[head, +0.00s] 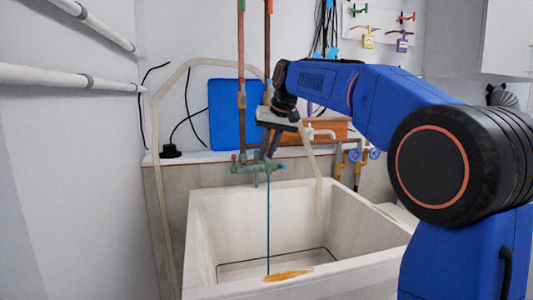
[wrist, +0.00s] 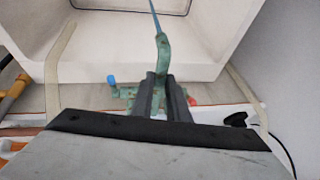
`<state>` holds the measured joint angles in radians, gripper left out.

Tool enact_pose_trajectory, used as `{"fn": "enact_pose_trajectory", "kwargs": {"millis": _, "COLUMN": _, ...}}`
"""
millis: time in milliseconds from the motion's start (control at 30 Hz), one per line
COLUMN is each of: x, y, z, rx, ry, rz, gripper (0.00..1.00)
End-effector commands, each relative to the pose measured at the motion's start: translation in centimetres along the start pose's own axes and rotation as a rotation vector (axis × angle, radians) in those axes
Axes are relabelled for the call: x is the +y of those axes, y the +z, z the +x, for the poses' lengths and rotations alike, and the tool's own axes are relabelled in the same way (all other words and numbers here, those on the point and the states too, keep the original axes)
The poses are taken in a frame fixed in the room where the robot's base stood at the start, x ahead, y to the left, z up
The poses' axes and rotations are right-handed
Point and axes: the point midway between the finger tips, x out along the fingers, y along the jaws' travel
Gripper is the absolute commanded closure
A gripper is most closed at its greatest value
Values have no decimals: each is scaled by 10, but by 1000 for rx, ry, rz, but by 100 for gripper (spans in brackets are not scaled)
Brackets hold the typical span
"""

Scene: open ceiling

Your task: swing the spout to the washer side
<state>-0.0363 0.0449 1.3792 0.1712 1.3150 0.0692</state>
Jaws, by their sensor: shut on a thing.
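A green, weathered faucet (head: 246,169) sits at the back wall above the sink. It has a red handle on the left and a blue handle on the right. My gripper (head: 270,152) reaches down onto it, with its dark fingers shut on the spout. The wrist view shows the green spout (wrist: 162,52) coming out between the fingertips (wrist: 165,88) and pointing over the basin. A thin blue stream (head: 268,228) falls from the spout into the sink. The fingers hide the root of the spout. I cannot make out a washer in either view.
A pale hose (head: 161,200) arches at the left. Copper pipes (head: 241,60) rise behind the faucet. Brass valves with blue handles (head: 371,152) stand at the right. A blue panel (head: 226,115) is behind.

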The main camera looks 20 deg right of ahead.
Motion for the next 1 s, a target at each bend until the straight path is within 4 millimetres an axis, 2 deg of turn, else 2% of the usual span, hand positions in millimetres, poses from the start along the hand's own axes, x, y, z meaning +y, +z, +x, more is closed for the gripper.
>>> {"fn": "enact_pose_trajectory", "kwargs": {"millis": 333, "x": 17, "y": -3, "z": -2, "rx": -24, "ry": -44, "rz": -103, "gripper": 100}}
{"fn": "enact_pose_trajectory", "kwargs": {"millis": 700, "x": 53, "y": -18, "z": -4, "rx": -81, "ry": -155, "rz": -372, "gripper": 100}}
{"fn": "enact_pose_trajectory", "kwargs": {"millis": 1000, "x": 74, "y": -31, "z": -2, "rx": -121, "ry": -231, "rz": -555, "gripper": 100}}
